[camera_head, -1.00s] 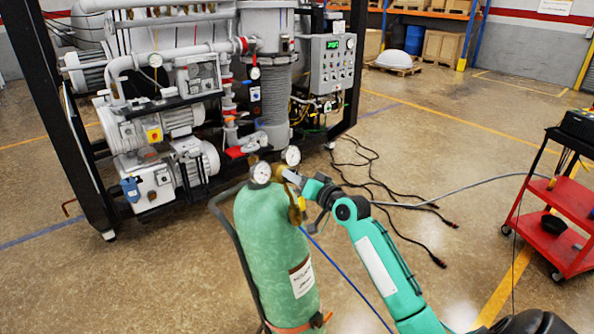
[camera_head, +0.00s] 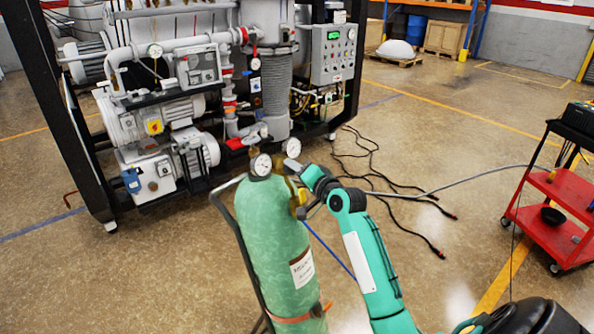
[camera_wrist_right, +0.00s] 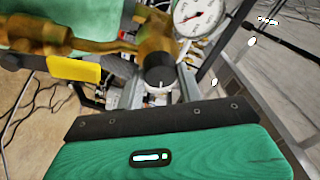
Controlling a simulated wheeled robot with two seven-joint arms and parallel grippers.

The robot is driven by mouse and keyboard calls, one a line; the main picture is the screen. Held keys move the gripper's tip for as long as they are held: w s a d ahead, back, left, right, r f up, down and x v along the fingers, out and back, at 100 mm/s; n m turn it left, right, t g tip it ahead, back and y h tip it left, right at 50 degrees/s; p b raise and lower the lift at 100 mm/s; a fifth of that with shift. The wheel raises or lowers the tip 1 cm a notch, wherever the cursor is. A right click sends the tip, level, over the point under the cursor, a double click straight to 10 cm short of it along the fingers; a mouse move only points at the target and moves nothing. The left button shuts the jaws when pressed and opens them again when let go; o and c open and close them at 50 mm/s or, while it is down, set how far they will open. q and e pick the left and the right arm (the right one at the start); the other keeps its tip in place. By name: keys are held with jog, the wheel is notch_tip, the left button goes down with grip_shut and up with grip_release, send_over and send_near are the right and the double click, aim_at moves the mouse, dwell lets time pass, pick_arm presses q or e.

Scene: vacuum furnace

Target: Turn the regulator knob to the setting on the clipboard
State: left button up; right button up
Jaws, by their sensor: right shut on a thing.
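A green gas cylinder (camera_head: 268,232) stands upright in the head view, with a brass regulator and two round gauges, a left one (camera_head: 261,165) and a right one (camera_head: 292,147), on top. My right gripper (camera_head: 292,166) reaches the regulator from the right, just below the right gauge. In the right wrist view the dark round regulator knob (camera_wrist_right: 160,72), with a pale mark, sits between the grey fingers of my right gripper (camera_wrist_right: 160,90), shut on it. One gauge (camera_wrist_right: 199,14) shows at the top. The knob's setting is not readable. I see no clipboard. My left gripper is out of view.
A dark cart frame (camera_head: 238,243) holds the cylinder. The vacuum furnace rig (camera_head: 150,120) stands behind, with a control box (camera_head: 333,54). Cables (camera_head: 385,190) lie on the floor. A red trolley (camera_head: 550,235) stands at right.

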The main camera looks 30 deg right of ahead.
jog(key=o, duration=1)
jog(key=shift+s, duration=0.1)
jog(key=s+b, duration=0.6)
jog(key=s, duration=0.7)
jog(key=shift+s+d+r, duration=0.3)
jog(key=shift+d+r, duration=0.1)
jog(key=shift+f, duration=0.1)
